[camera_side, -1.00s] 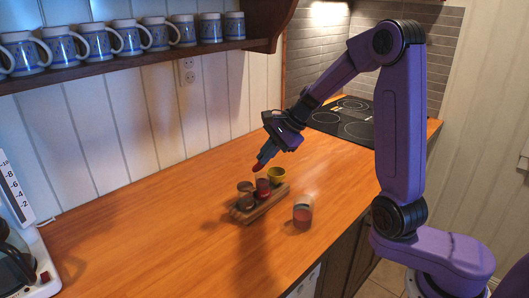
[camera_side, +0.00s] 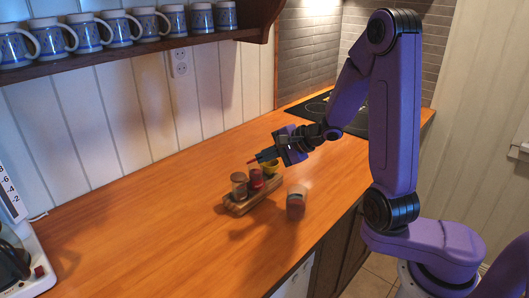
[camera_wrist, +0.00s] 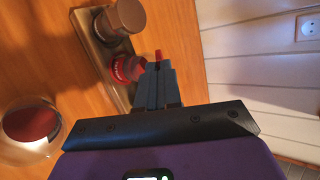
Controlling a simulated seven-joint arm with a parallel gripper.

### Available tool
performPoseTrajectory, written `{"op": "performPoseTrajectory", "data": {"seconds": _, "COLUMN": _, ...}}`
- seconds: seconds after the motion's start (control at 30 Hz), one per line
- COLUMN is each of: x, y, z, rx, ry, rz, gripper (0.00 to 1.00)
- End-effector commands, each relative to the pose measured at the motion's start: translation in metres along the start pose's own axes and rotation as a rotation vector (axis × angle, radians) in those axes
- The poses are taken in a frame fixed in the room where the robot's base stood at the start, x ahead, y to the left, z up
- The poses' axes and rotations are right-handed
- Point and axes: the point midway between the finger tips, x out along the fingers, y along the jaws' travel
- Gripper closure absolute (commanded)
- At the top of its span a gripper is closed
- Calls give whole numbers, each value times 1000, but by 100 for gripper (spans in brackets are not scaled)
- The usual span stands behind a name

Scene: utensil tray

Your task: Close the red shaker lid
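The red shaker (camera_side: 256,181) stands upright in the middle of a wooden rack. Its round red top (camera_wrist: 127,68) shows in the wrist view, just left of my fingertips. A small red piece, likely its raised lid (camera_wrist: 158,55), shows at the ends of my fingers; in the side view it is a red tip (camera_side: 252,161) just above the shaker. My gripper (camera_side: 261,157) reaches in from the right, above the rack, tilted nearly level. Its grey fingers (camera_wrist: 157,70) are close together. I cannot tell whether the red piece is gripped, touched or just behind them.
The wooden rack (camera_side: 237,208) also holds a brown shaker (camera_side: 238,186) and a yellow one (camera_side: 270,167), close on both sides. A loose glass jar (camera_side: 296,203) stands right of the rack.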

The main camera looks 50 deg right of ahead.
Motion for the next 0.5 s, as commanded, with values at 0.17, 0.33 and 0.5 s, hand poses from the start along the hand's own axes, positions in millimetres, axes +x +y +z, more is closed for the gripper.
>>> {"op": "performPoseTrajectory", "data": {"seconds": 0.17, "x": 0, "y": 8, "z": 1, "rx": -25, "ry": -2, "rz": -68, "gripper": 100}}
{"op": "performPoseTrajectory", "data": {"seconds": 0.33, "x": 1, "y": 13, "z": 0, "rx": -54, "ry": -2, "rz": -133, "gripper": 100}}
{"op": "performPoseTrajectory", "data": {"seconds": 0.5, "x": 1, "y": 18, "z": 0, "rx": -78, "ry": -2, "rz": -189, "gripper": 100}}
